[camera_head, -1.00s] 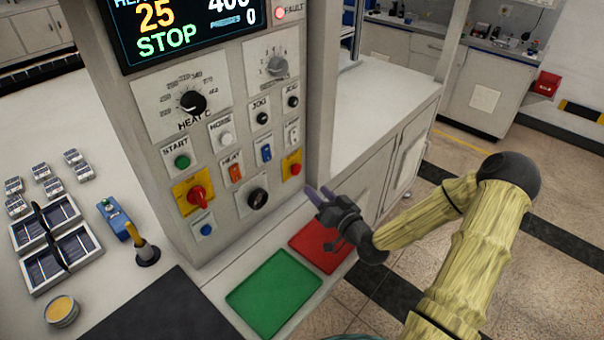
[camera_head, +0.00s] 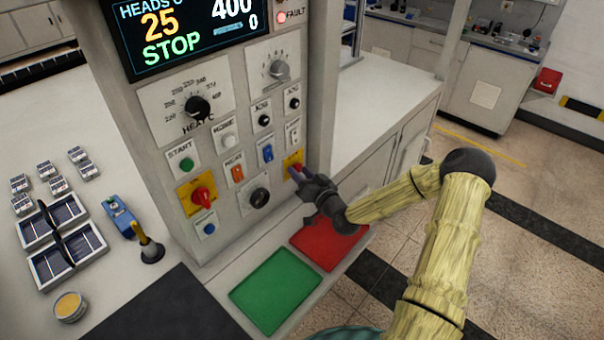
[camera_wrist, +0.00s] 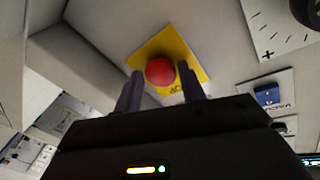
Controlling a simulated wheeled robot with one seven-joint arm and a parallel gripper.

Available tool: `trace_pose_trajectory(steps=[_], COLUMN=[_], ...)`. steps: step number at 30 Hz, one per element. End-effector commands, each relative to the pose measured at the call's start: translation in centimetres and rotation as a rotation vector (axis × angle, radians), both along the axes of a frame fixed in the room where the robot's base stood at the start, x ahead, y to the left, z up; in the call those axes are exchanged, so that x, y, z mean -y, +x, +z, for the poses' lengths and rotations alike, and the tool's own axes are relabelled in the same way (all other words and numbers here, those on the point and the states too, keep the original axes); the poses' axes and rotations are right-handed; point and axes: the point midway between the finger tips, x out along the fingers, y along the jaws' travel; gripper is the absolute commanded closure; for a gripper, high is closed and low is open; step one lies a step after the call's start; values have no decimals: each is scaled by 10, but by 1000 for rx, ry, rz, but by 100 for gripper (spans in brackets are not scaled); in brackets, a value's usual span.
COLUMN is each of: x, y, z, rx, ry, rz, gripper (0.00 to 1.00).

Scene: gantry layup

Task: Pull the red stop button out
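The red stop button (camera_wrist: 160,72) is a round red cap on a yellow plate (camera_wrist: 187,52) on the panel. In the head view the plate (camera_head: 290,160) sits at the right edge of the control panel, and my fingers cover most of the button. My gripper (camera_wrist: 162,88) is open, with its two dark fingers apart, one on each side of the button in the wrist view. In the head view my gripper (camera_head: 296,173) reaches the button from the lower right. I cannot tell whether the fingers touch the cap.
A red rotary switch (camera_head: 202,197) on another yellow plate is at the panel's lower left. A blue rocker (camera_head: 267,153) and a black knob (camera_head: 260,198) are close by. A green mat (camera_head: 275,290) and a red mat (camera_head: 328,247) lie below. The display (camera_head: 190,30) reads STOP.

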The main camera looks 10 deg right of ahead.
Motion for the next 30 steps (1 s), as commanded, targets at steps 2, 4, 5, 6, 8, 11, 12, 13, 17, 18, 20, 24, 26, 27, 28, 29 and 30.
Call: trace_pose_trajectory(steps=[2, 4, 5, 6, 8, 11, 12, 13, 17, 18, 20, 24, 26, 27, 28, 29, 30], x=[0, 0, 0, 0, 1, 1, 2, 2, 4, 4, 5, 6, 7, 7, 8, 8, 8], y=[0, 0, 0, 0, 0, -1, -2, -2, -4, -5, -5, -7, -8, -8, -9, -9, -9], z=[0, 0, 0, 0, 0, 0, 0, 0, 0, 0, -1, 0, 0, 0, 0, 0, 0], rx=[0, 0, 0, 0, 0, 0, 0, 0, -1, -1, -1, 0, 0, 0, 0, 0, 0], ry=[0, 0, 0, 0, 0, 0, 0, 0, 0, 0, 0, -1, -1, -1, -1, -1, -1], rz=[0, -1, -1, -1, -1, -1, -1, -1, -2, -2, -2, -2, -2, -2, -2, -2, -2], gripper=[77, 87, 87, 87, 87, 87, 87, 87, 87, 87, 87, 87, 87, 87, 87, 87, 87])
